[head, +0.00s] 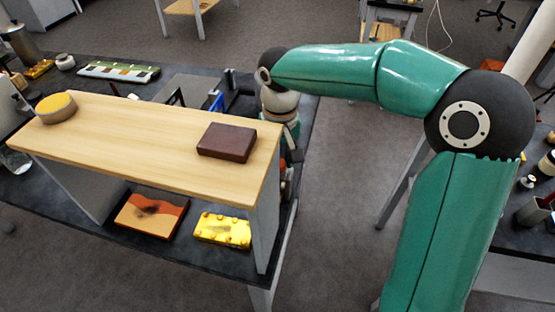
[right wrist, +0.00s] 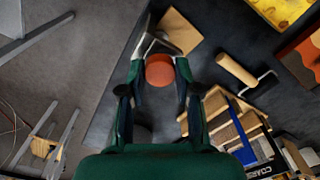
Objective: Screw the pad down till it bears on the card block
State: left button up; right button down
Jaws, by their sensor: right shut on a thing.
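My right gripper (right wrist: 160,66) is shut on a round orange-red knob (right wrist: 160,72), one finger on each side of it. A pale metal frame (right wrist: 152,43) shows just beyond the knob. A flat tan square piece (right wrist: 180,32) lies past the frame; I cannot tell if it is the card block. The pad is hidden, so its contact with the block cannot be seen. In the head view my right arm reaches down behind the right end of a wooden shelf, which partly hides the gripper. My left gripper is not in view.
The wooden shelf (head: 150,128) carries a dark brown block (head: 227,141) and a round yellow-topped tin (head: 57,107). A wooden-handled tool (right wrist: 237,71) and a rack of tan and grey blocks (right wrist: 222,104) lie close right of the gripper. The dark bench edge is near on the left.

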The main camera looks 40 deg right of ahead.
jog(key=shift+m, duration=0.5)
jog(key=c, duration=0.8)
grip_release()
jog(key=shift+r, duration=0.65)
notch_tip(320, 180, up, 10)
jog(key=shift+r, duration=0.25)
